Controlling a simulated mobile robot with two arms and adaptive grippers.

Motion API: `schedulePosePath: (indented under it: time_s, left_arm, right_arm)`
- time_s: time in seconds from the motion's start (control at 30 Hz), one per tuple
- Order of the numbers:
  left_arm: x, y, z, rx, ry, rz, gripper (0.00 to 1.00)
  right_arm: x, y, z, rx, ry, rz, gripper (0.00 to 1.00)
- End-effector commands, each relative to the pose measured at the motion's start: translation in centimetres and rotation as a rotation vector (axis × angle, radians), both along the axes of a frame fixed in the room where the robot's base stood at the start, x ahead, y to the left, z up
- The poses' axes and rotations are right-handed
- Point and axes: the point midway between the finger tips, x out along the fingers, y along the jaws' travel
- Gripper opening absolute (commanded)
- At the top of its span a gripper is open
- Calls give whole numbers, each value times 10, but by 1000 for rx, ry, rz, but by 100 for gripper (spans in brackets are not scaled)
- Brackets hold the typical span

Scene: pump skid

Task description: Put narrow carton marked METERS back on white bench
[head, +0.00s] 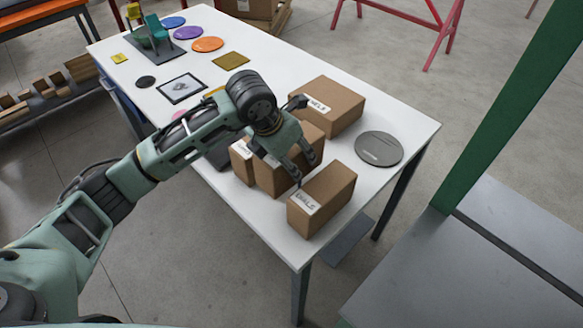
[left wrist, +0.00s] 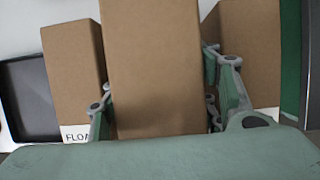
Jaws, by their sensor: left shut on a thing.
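The white bench (head: 390,115) runs across the head view. My left gripper (head: 305,168) is shut on a brown carton (head: 275,180) among other cartons near the bench's front end. In the left wrist view this carton (left wrist: 153,70) stands upright between the fingers (left wrist: 165,105). Its writing is hidden or too small to read, so I cannot confirm METERS. I cannot tell whether its base touches the bench. A carton with a label starting FLOA (left wrist: 75,75) is at its left, apart from it. My right gripper is not in view.
A carton (head: 322,195) with a label perhaps reading DIALS stands at the front corner, and another labelled carton (head: 335,108) stands behind. A grey disc (head: 379,148) lies at the right. A dark tray (left wrist: 30,95) lies left of the FLOA carton. Coloured discs (head: 207,44) lie at the far end.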

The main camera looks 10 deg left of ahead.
Motion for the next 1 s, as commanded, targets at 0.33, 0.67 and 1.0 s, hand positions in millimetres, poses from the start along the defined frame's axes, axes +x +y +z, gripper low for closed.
schedulePosePath:
  time_s: [0.33,0.67,1.0]
  left_arm:
    - [0,0,-33,0,0,-1,9]
    - [1,-1,-55,-2,-4,-2,9]
    - [0,0,-57,0,-1,-2,75]
  right_arm:
    - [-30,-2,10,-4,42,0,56]
    - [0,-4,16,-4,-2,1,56]
    - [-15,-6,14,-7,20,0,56]
